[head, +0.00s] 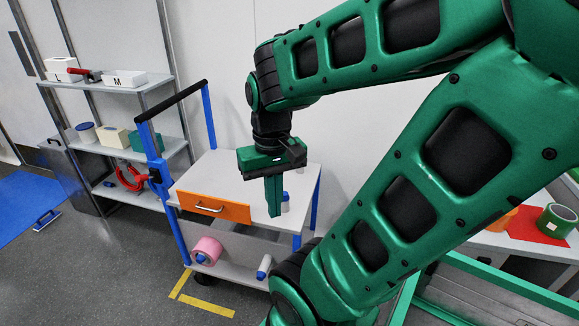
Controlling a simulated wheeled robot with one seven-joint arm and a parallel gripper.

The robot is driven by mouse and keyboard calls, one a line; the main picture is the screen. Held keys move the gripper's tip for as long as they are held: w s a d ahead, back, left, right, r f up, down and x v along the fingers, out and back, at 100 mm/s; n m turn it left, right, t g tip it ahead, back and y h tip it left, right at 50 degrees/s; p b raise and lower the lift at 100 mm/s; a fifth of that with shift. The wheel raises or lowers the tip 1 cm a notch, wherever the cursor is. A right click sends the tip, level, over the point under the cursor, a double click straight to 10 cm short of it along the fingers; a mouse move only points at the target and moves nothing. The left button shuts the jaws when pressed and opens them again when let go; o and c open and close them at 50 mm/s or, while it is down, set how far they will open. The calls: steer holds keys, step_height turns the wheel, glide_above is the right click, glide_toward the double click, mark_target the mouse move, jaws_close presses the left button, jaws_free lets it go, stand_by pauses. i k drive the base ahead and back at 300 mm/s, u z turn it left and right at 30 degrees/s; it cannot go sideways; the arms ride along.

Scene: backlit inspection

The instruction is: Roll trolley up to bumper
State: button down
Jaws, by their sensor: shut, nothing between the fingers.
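The trolley (235,167) stands in the middle of the head view, with blue posts, a grey top, an orange drawer (213,206) with a metal handle, and a lower shelf. Its black push bar (171,101) is at the upper left. My gripper (274,212) points down in front of the trolley's top, with its green fingers shut and empty. A small white and blue item (285,203) shows just right of the fingers. I cannot make out a bumper for certain.
A grey shelf rack (150,84) with boxes and tools stands left of the trolley. A pink roll (206,251) lies on the lower shelf. Yellow tape (207,307) marks the floor in front.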

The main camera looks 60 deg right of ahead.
mark_target(245, 259)
steer(key=i, duration=1)
